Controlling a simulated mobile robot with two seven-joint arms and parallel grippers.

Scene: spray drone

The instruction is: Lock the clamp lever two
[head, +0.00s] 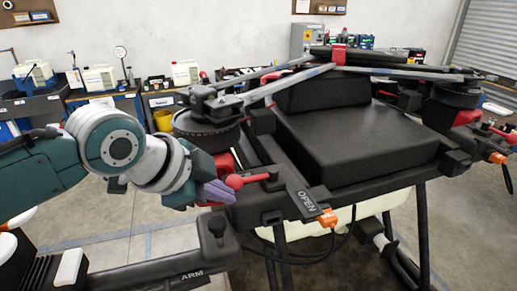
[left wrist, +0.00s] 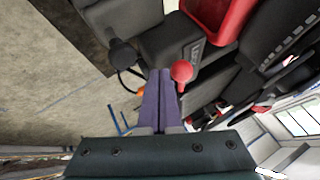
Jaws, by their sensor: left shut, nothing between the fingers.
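A red clamp lever with a round ball knob (head: 234,181) sits on the near left corner of the black drone frame, next to a plate marked OPEN (head: 306,199). I cannot read a number on it. My left gripper (head: 222,194) has purple fingers, shut and empty, just left of and slightly below the knob. In the left wrist view the shut fingertips (left wrist: 161,72) lie beside the red ball knob (left wrist: 181,71); whether they touch is unclear. My right gripper is not in view.
A black beam marked ARM (head: 190,274) with a black knob (head: 217,228) lies in the foreground. The drone's rotor arms (head: 265,90) and black body (head: 350,145) are above and right. Benches with equipment line the back wall. A yellow bucket (head: 163,120) stands behind my arm.

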